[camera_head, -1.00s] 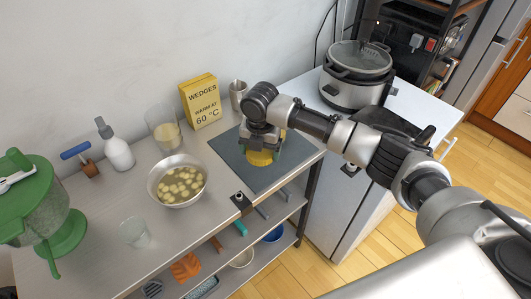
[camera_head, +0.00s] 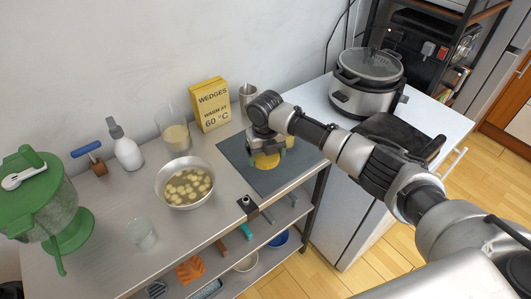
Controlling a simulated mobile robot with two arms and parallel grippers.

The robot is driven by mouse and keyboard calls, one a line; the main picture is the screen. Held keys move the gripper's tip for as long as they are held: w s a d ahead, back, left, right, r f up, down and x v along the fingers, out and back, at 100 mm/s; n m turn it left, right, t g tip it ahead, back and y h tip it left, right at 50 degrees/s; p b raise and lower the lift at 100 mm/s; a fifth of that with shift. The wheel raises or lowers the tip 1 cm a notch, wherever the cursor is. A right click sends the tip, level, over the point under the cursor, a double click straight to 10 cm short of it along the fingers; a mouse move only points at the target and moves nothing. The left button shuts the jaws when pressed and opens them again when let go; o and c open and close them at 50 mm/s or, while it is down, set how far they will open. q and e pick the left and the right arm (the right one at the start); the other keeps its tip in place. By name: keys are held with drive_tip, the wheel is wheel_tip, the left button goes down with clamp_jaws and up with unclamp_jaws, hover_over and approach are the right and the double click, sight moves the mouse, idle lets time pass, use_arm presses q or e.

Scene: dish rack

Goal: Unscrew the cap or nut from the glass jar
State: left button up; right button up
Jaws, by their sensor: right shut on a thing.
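A yellow round thing (camera_head: 266,161), which looks like the jar's cap, shows beneath my right gripper on a dark grey mat (camera_head: 240,165). My right gripper (camera_head: 266,150) points down over it and is shut on it. The gripper hides most of it, and I cannot make out the glass walls of the jar or whether the cap is loose. My left gripper is not in view.
A bowl of potato pieces (camera_head: 163,192), a glass (camera_head: 175,136), a yellow box (camera_head: 211,105) and a metal cup (camera_head: 247,94) stand around the mat. A slow cooker (camera_head: 362,100) is at the back right. A small black block (camera_head: 248,206) lies at the front edge.

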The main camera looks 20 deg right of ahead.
sight(267, 174)
drive_tip(key=shift+f+b, duration=1.6)
drive_tip(key=shift+f, duration=0.95)
drive_tip(key=shift+f+b, duration=0.4)
drive_tip(key=shift+f, duration=0.3)
drive_tip(key=shift+f, duration=0.3)
drive_tip(key=o, duration=0.6)
drive_tip(key=shift+s, duration=0.1)
drive_tip(key=shift+o, duration=0.2)
drive_tip(key=shift+o, duration=0.6)
drive_tip(key=shift+f, duration=0.15)
drive_tip(key=shift+c, duration=0.4)
drive_tip(key=shift+o, duration=0.7)
drive_tip(key=shift+s+d, duration=0.1)
drive_tip(key=shift+d, duration=0.05)
